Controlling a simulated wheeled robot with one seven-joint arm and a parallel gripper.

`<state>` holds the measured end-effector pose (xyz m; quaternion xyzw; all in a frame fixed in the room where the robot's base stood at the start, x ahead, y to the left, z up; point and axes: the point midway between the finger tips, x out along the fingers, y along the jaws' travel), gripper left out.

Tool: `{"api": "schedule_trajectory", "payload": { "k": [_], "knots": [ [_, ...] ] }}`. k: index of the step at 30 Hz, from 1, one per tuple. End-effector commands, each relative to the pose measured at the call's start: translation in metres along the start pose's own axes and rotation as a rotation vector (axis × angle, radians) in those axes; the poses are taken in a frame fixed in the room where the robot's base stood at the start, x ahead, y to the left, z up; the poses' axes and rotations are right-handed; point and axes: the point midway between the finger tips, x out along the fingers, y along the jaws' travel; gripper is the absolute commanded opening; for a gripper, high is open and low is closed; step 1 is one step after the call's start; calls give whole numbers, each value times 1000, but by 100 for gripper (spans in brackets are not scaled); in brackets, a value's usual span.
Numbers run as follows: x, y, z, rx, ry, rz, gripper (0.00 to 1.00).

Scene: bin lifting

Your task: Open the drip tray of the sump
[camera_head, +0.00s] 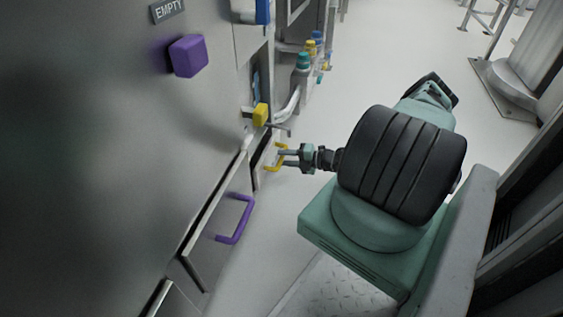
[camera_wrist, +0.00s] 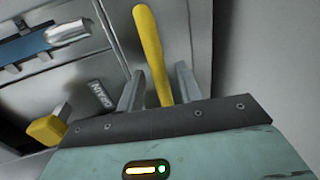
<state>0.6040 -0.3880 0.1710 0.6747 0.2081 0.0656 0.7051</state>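A yellow bar handle (camera_head: 272,166) is on a low front panel of the steel machine, in the middle of the head view. In the wrist view the yellow handle (camera_wrist: 150,48) runs between my two fingers. My gripper (camera_head: 284,158) is at this handle, and its fingers (camera_wrist: 158,84) stand either side of the bar with gaps visible, so it looks open. A nearer drawer front with a purple handle (camera_head: 240,220) is lower left. No label in view names the sump or its drip tray.
A yellow knob (camera_head: 260,114) sits just above the handle; it shows beside a "DRAIN" label (camera_wrist: 100,96) in the wrist view. A purple knob (camera_head: 187,56) and an "EMPTY" label (camera_head: 167,11) are upper left.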

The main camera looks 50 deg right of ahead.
Motion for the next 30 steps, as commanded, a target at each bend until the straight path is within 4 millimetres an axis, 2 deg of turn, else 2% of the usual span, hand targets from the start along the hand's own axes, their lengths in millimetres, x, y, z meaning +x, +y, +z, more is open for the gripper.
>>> {"api": "schedule_trajectory", "payload": {
  "k": [3,6,15,19,30],
  "knots": [
    [13,-1,0,0,1,1,36],
    [18,-1,0,0,0,0,36],
    [19,0,0,0,0,-1,36],
    [19,0,0,0,0,-1,0],
    [11,0,0,0,0,-1,0]
  ]
}}
